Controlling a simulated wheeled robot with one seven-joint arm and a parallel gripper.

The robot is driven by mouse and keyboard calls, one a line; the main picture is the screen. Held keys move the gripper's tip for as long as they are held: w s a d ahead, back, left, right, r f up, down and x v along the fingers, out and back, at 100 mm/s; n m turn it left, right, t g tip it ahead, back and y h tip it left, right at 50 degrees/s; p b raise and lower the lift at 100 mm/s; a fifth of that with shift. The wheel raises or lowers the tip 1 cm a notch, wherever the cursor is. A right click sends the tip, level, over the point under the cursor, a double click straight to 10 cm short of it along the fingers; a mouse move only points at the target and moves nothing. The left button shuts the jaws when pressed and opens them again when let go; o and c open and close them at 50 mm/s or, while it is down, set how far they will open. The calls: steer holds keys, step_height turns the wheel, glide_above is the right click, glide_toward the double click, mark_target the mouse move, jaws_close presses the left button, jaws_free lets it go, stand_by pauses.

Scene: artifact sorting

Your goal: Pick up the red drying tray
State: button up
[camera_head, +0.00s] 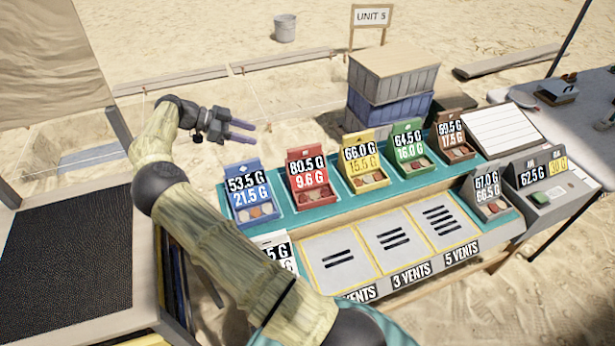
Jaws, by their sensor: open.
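The red drying tray (311,178) stands on the teal shelf of the sorting table, between a blue tray (249,194) and a yellow tray (362,163). Its upright back card reads 80.5 G over 9.6 G, and small brownish pieces lie in its front part. My gripper (240,132) is open and empty. It appears up and to the left of the red tray, apart from it, with its fingers pointing right. My arm crosses the lower left and hides part of the table's left end.
A green tray (409,149) and a brown tray (454,138) stand farther right. Vent plates (403,236) lie in front of the row. A grey tray (488,196) and a scale (545,192) are at the right. Stacked crates (392,85) stand behind. A dark-topped table (70,255) is at left.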

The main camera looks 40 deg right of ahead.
steer(key=p, duration=0.3)
glide_toward(300, 147)
steer(key=x, duration=0.4)
steer(key=shift+s+d+f, duration=0.1)
steer(key=shift+d+f, duration=0.25)
steer(key=shift+f, duration=0.2)
steer(key=p+x, duration=0.2)
steer(key=x, duration=0.3)
steer(key=shift+s+r, duration=0.1)
steer(key=shift+r, duration=0.1)
steer(key=shift+f, duration=0.15)
steer(key=shift+c, duration=0.2)
